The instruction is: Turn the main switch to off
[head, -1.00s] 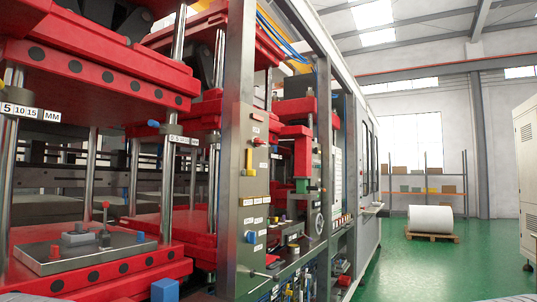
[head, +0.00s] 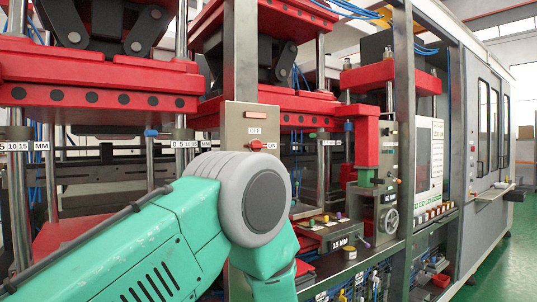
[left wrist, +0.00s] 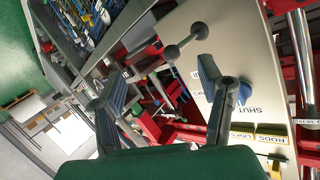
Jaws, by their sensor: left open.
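The red switch knob (head: 262,146) sits on the upper part of a grey-beige control panel (head: 237,127), with an "ON" label beside it. A pale label is above it. My left arm covers the lower panel in the head view and hides its own gripper there. In the left wrist view my left gripper (left wrist: 162,68) is open, its two fingers apart with nothing held. The right finger overlaps the panel near the "SHUT" label. I do not make out the red knob in this view.
Red press platens (head: 90,85) and steel columns stand left of the panel. The green floor (head: 490,255) is open at far right.

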